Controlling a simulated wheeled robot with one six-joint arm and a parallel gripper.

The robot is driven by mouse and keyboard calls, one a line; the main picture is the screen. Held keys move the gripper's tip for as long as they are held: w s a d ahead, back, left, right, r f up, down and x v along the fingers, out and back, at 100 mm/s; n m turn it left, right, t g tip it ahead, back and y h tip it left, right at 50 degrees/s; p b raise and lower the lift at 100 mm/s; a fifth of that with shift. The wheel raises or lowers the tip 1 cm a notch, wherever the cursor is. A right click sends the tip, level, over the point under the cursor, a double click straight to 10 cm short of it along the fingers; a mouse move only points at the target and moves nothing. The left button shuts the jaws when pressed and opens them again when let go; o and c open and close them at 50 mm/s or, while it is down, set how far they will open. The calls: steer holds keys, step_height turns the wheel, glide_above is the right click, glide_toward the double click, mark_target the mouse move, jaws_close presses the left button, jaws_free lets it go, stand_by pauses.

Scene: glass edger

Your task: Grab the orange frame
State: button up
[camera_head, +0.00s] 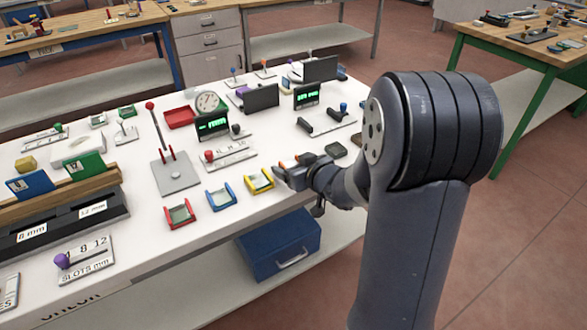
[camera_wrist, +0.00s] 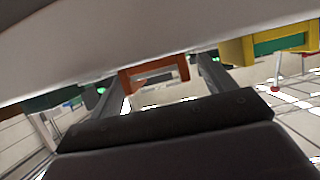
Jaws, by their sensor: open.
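The orange frame (camera_wrist: 152,68) shows in the wrist view between the two fingers of my gripper (camera_wrist: 163,82), ahead of the dark palm. The fingers are apart, with gaps visible on both sides of the frame; whether either touches it is unclear. In the head view my gripper (camera_head: 284,174) is low at the front edge of the white table, just right of the yellow frame (camera_head: 260,181). Only a small bit of orange shows there, the rest being hidden by the gripper. The yellow frame is also at the upper right of the wrist view (camera_wrist: 268,43).
A blue frame (camera_head: 221,197) and a red frame (camera_head: 180,214) stand left along the front edge of the white table (camera_head: 140,232). A lever plate (camera_head: 176,172) and small displays (camera_head: 212,127) are behind. A blue toolbox (camera_head: 279,248) sits on the lower shelf.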

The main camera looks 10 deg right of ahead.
steer(key=shift+c, duration=0.6)
steer(key=c, duration=1)
